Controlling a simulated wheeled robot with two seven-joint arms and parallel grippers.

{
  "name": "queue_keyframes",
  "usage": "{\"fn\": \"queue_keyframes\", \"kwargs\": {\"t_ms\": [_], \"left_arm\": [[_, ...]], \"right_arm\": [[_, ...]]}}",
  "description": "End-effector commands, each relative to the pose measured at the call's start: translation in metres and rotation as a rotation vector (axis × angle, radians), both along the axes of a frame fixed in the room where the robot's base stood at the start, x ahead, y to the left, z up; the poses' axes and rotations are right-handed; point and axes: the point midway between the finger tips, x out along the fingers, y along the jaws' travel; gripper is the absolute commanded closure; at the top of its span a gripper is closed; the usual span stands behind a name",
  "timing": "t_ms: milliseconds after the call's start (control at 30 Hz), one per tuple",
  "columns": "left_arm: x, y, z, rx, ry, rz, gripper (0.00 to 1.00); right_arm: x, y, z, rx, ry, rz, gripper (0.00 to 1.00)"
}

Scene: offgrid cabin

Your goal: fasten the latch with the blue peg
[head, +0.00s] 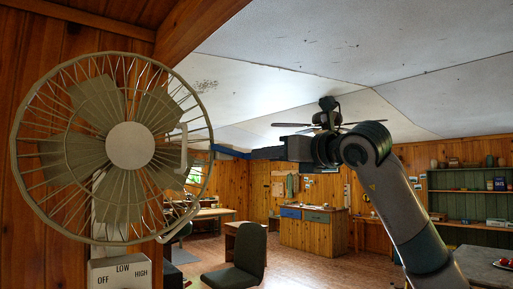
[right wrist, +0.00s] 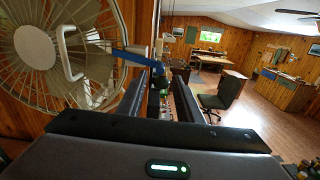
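A blue peg (head: 231,152) sticks out from the fingertips of my right gripper (head: 254,154) toward the right rim of a large caged fan (head: 130,146). In the right wrist view the blue peg (right wrist: 134,58) slants from the fingertips (right wrist: 162,72) up and left to the cage edge. The fingers stand a little apart with the peg's near end between them. A white handle-like bracket (head: 183,148) shows at the cage's right side. Small pale fittings (right wrist: 158,48) show just beyond the peg; I cannot tell which part is the latch, nor whether the peg touches it. My left gripper is out of view.
The fan's switch box (head: 119,273) is below the cage, against a wood wall. A dark green chair (head: 246,256), a wooden cabinet (head: 313,233) and shelves (head: 470,195) stand farther back. A grey tabletop (head: 485,268) is at lower right. Air around my right arm looks clear.

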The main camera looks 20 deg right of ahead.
Motion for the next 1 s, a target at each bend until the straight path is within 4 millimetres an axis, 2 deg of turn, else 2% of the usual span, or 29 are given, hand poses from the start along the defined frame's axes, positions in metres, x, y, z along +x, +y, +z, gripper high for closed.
{"fn": "queue_keyframes", "kwargs": {"t_ms": [33, 300, 500, 767, 900, 1000], "left_arm": [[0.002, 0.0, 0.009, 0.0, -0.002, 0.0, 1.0], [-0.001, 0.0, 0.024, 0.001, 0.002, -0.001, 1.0], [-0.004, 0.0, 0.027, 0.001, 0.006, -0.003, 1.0], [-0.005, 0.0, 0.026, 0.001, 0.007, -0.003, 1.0], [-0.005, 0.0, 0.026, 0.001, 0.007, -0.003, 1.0], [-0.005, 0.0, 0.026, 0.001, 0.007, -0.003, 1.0]], "right_arm": [[0.009, 0.003, 0.004, 0.001, 0.004, 0.0, 0.68], [0.041, 0.015, 0.002, 0.001, 0.001, -0.001, 0.68], [0.05, 0.018, 0.0, 0.0, 0.0, -0.001, 0.68], [0.05, 0.018, 0.0, 0.0, 0.0, -0.001, 0.68], [0.05, 0.018, 0.0, 0.0, 0.0, -0.001, 0.99], [0.05, 0.018, 0.0, 0.0, 0.0, -0.001, 1.0]]}}
